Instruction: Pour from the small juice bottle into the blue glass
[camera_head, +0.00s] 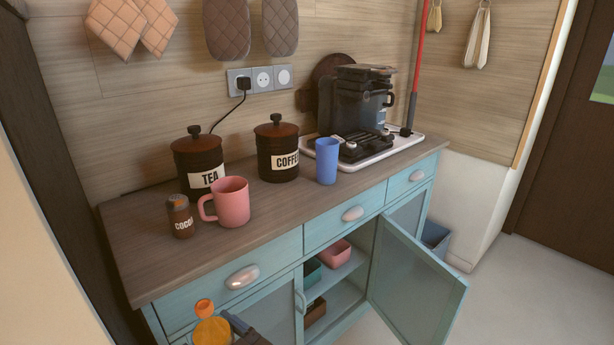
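The blue glass (326,161) stands upright on the worktop, in front of the hob's left end. The small juice bottle (212,331), with an orange cap and yellow-orange contents, is at the bottom edge of the view, in front of the cabinet and below the worktop edge. It looks upright, and its lower part is cut off. My dark gripper (238,326) is against the bottle's right side and appears shut on it, holding it in the air. The far fingertip is partly hidden.
A pink mug (228,203), cocoa jar (180,217), tea canister (199,162) and coffee canister (277,148) stand left of the glass. A hob (365,148) with a dark appliance (355,100) is behind it. A cabinet door (412,285) hangs open below.

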